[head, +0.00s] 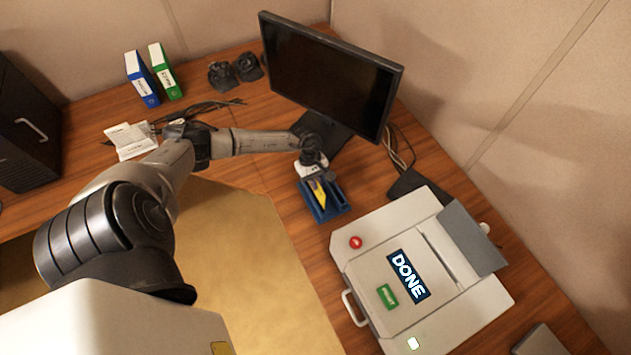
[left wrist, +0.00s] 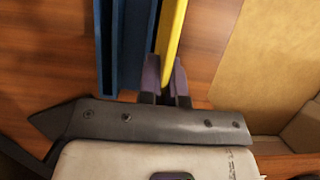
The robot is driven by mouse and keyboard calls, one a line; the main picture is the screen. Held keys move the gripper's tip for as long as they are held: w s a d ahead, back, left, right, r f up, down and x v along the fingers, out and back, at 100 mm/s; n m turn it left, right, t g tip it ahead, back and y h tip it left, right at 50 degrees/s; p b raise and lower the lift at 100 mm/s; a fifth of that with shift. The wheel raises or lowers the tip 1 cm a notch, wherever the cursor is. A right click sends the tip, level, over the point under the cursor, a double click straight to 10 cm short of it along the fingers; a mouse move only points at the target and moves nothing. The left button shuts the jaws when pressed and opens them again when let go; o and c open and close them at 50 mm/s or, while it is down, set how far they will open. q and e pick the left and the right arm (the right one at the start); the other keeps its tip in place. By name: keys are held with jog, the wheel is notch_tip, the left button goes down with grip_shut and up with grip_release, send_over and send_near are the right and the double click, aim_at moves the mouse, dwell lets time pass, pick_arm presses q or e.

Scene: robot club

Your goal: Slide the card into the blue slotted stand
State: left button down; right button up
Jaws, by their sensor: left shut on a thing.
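A yellow card (head: 320,194) is held by my left gripper (head: 317,180) at the blue slotted stand (head: 338,209) on the desk, just below the monitor. In the left wrist view my left gripper's dark fingers (left wrist: 166,78) are shut on the card (left wrist: 173,28), which shows edge-on. The stand's blue walls (left wrist: 104,50) run alongside the card, to its left. The card's lower edge is hidden, so I cannot tell whether it is in a slot or above it. My right gripper is not in view.
A black monitor (head: 325,72) stands behind the stand. A white printer-like machine (head: 375,262) with a "DONE" screen (head: 408,275) sits to the right. Blue (head: 142,80) and green (head: 165,72) binders stand at the back left.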

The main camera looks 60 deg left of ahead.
pick_arm(q)
jog(key=shift+f+b, duration=0.1)
jog(key=shift+b, duration=0.25)
dwell(0.7)
jog(key=shift+f+b, duration=0.1)
jog(key=shift+b, duration=0.5)
dwell(0.5)
dwell(0.4)
jog(key=shift+f+b, duration=0.5)
jog(key=shift+b, duration=0.3)
jog(key=shift+f, duration=0.1)
dwell(0.6)
jog(key=shift+f+b, duration=0.7)
jog(key=shift+b, duration=0.15)
jog(key=shift+f+b, duration=0.45)
jog(key=shift+b, duration=0.05)
jog(key=shift+f+b, duration=0.2)
jog(key=shift+b, duration=0.2)
dwell(0.6)
